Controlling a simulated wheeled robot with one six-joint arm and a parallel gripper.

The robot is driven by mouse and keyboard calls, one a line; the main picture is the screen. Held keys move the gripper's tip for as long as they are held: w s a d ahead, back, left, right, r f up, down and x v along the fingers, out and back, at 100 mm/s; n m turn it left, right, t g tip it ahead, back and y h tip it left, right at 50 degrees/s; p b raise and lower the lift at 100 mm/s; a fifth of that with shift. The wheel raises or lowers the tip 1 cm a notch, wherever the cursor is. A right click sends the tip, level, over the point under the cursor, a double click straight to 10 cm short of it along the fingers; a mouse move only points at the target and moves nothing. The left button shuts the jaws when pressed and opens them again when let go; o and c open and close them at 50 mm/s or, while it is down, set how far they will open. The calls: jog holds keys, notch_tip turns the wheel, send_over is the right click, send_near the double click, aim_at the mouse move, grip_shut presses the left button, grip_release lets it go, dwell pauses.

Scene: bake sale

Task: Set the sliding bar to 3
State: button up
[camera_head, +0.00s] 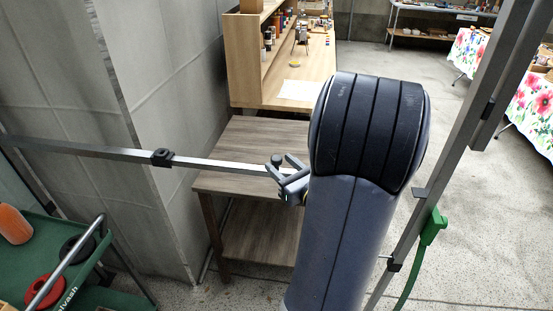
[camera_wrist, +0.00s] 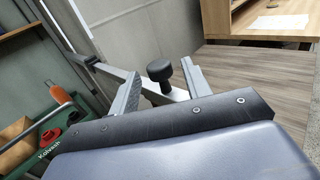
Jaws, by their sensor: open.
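A long flat metal bar (camera_head: 220,164) runs roughly level across the head view, past the grey wall corner. A black block (camera_head: 162,157) sits around it left of my gripper. A dark round knob (camera_wrist: 159,70) stands up at the near end of the bar in the wrist view. My gripper (camera_head: 283,168) is open at that end of the bar. In the wrist view its fingers lie on either side of the knob, with gaps visible, and hold nothing. No numbers or scale marks can be read on the bar. My arm hides whatever lies behind it.
A low wooden table (camera_head: 240,145) stands just behind the bar. A green cart (camera_head: 85,265) with a red ring (camera_head: 43,290) is at lower left. A metal post (camera_head: 450,150) with a green handle (camera_head: 433,227) rises at right. Open floor lies at far right.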

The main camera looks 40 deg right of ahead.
jog(key=shift+w, duration=1.45)
jog(key=shift+c, duration=0.5)
grip_shut()
jog(key=shift+d, duration=0.1)
